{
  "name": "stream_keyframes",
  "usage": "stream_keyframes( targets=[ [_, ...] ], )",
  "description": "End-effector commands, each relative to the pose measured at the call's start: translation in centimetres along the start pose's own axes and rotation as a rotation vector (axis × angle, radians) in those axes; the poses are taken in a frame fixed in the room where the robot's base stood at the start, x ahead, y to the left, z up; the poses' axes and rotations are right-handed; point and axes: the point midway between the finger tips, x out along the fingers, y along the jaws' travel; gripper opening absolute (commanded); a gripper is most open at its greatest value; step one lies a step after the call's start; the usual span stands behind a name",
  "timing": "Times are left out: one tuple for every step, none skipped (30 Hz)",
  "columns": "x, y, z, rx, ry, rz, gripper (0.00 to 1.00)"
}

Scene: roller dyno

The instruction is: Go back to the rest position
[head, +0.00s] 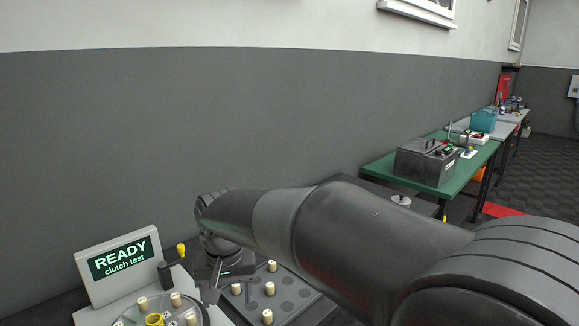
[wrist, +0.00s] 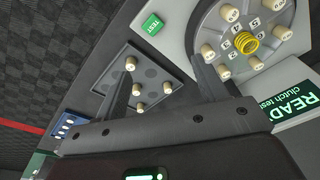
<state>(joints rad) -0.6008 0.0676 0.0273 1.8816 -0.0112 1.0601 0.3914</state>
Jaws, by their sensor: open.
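My gripper (head: 212,287) hangs at the end of my dark arm, over the bench near the round fixture and the peg tray. In the wrist view my gripper (wrist: 163,68) has its two fingers spread wide with nothing between them. The round grey fixture (wrist: 208,20) carries several cream pegs around a yellow coil spring (wrist: 246,42). The dark tray (wrist: 160,62) holds several more cream pegs, and one finger partly covers it. No marked rest position shows.
A display (head: 120,263) reading "READY clutch test" stands left of my gripper. A green TEST button (wrist: 152,24) sits beside the tray. A green table (head: 440,185) with a grey box (head: 425,163) stands at the back right. The wall behind the bench is bare.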

Motion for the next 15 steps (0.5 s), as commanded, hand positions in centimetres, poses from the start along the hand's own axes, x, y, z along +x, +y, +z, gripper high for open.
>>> stream_keyframes(
  targets=[
    [-1.2,2.3,0.7,0.021,0.024,-0.002,0.66],
    [-1.7,3.5,1.1,0.028,0.037,-0.003,0.66],
    [-2.4,5.0,1.7,0.04,0.054,-0.003,0.66],
    [-2.8,6.1,2.3,0.046,0.067,-0.003,0.66],
    [-3.3,7.2,2.8,0.055,0.08,-0.003,0.66],
    [-3.8,8.6,3.6,0.065,0.097,-0.001,0.66],
    [-4.2,9.7,4.2,0.073,0.109,0.0,0.66],
    [-4.5,10.7,4.9,0.08,0.122,0.002,0.66],
    [-4.9,11.9,5.8,0.092,0.14,0.005,0.66],
    [-5.2,12.8,6.5,0.099,0.153,0.008,0.66],
    [-5.5,13.7,7.2,0.106,0.166,0.011,0.66],
    [-5.8,14.9,8.3,0.116,0.182,0.016,0.66],
    [-6.0,15.7,9.1,0.125,0.195,0.02,0.66],
    [-6.1,16.4,9.8,0.132,0.209,0.024,0.66],
    [-6.3,17.4,10.9,0.141,0.226,0.03,0.66]
  ],
)
